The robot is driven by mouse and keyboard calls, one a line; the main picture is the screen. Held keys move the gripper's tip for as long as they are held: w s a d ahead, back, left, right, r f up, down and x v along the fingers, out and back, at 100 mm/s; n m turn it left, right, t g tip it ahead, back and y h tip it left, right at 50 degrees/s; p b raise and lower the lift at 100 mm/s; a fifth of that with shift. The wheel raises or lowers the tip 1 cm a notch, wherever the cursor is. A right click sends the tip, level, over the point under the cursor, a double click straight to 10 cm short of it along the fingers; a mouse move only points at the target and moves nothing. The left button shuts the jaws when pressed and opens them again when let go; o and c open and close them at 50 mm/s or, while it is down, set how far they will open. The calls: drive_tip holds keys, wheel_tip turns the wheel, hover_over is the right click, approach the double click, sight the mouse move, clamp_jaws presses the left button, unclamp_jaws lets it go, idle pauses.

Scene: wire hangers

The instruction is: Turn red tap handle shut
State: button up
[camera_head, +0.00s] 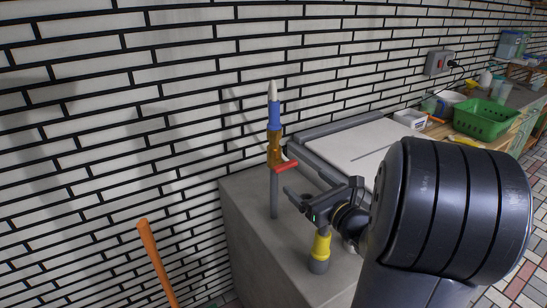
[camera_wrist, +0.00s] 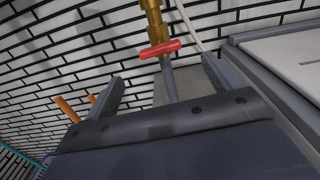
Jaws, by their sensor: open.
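The red tap handle (camera_head: 286,166) sticks out sideways from a brass tap (camera_head: 275,147) on an upright grey pipe (camera_head: 274,197). A blue piece with a pale pointed tip (camera_head: 273,108) sits on top of the tap. In the wrist view the red handle (camera_wrist: 160,49) lies crosswise just beyond the fingers, below the brass body (camera_wrist: 156,20). My gripper (camera_head: 296,197) is open and empty, to the lower right of the handle. In the wrist view its two fingers (camera_wrist: 163,78) stand apart, with the pipe showing between them. The handle appears clear of both fingers.
The pipe stands by a grey concrete block (camera_head: 243,212) against a white brick wall (camera_head: 120,100). A yellow and grey fitting (camera_head: 320,245) stands below my gripper. A white sink or board (camera_head: 365,148) lies behind. A green basket (camera_head: 484,118) is farther right. An orange handle (camera_head: 157,262) leans at left.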

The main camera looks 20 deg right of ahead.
sight(288, 168)
drive_tip(key=w, duration=0.3)
drive_tip(key=w+a, duration=0.1)
drive_tip(key=w, duration=0.3)
drive_tip(key=w+a+p, duration=0.1)
drive_tip(key=w, duration=0.2)
drive_tip(key=shift+w, duration=0.15)
drive_tip(key=shift+c, duration=0.6)
drive_tip(key=c, duration=0.9)
drive_tip(key=shift+o, duration=0.2)
drive_tip(key=shift+m+b, duration=0.3)
drive_tip(key=shift+m, duration=0.1)
drive_tip(key=o, duration=1)
